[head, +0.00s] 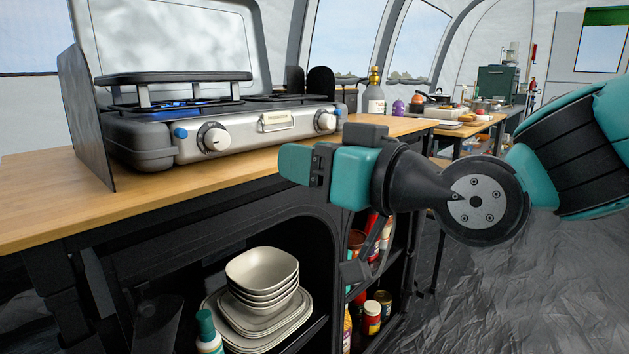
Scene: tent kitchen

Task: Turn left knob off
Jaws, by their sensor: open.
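A grey camping stove (155,155) with its lid raised stands on the wooden counter. Its left knob (212,138) is round and pale, on the front panel beside a small blue button (180,133). A blue flame (185,103) shows at the left burner. The right knob (325,121) sits at the other end of the panel. My gripper (292,165), teal and black, is in front of the counter, below and right of the left knob, apart from the stove. It points left and is seen side-on, open and empty.
The wooden counter (50,205) has bare room in front of the stove. A dark side panel (82,120) stands at the stove's left. A bottle (375,98) stands right of it. Stacked bowls (262,272) and cans are on shelves below. Another table (470,128) stands behind.

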